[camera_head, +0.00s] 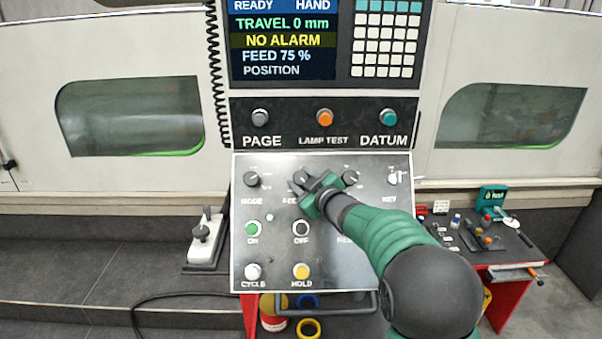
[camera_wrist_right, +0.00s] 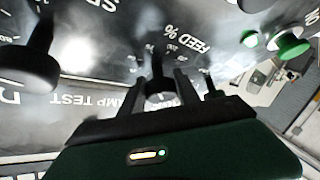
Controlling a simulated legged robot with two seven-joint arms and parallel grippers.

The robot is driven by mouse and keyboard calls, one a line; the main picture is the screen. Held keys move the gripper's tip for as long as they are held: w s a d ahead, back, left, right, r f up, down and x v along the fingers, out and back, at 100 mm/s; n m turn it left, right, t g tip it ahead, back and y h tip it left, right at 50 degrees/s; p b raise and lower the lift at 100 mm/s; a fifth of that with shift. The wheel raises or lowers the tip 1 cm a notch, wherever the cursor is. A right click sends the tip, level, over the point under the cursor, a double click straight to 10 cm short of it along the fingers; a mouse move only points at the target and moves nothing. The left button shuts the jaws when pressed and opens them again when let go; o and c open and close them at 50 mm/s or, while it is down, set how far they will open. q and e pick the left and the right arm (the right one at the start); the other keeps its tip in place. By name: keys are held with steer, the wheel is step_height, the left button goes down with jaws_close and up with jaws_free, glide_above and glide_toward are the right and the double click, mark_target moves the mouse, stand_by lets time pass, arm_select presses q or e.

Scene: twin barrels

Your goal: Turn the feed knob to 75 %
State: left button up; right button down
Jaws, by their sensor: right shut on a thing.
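The feed knob (camera_head: 301,176) is a dark knob on the sloped grey control panel (camera_head: 330,275), partly hidden by my gripper. My right gripper (camera_head: 300,185) reaches in from the lower right and is shut on the feed knob. In the right wrist view, the fingers stand on either side of the knob (camera_wrist_right: 157,66), with the FEED % label beside it. The screen (camera_head: 282,45) reads FEED 75 %, NO ALARM, TRAVEL 0 mm, READY and HAND. My left gripper is not in view.
The mode knob (camera_head: 252,179) is to the left, another dark knob (camera_head: 350,178) close to the right, and a key switch (camera_head: 393,178) beyond. Push buttons, including the yellow hold button (camera_head: 302,271), sit below. A handrail (camera_head: 325,307) runs under the panel.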

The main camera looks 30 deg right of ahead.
stand_by(0.4)
steer(key=c, duration=1.3)
jaws_free()
steer(key=o, duration=0.4)
steer(key=shift+s+r, duration=0.1)
steer(key=shift+s+a, duration=0.1)
steer(key=s+a+r+b, duration=0.1)
steer(key=s+r+b, duration=0.1)
steer(key=s, duration=1.4)
steer(key=shift+s+a+r+b, duration=0.15)
steer(key=shift+s+a+b, duration=0.15)
steer(key=shift+b, duration=0.6)
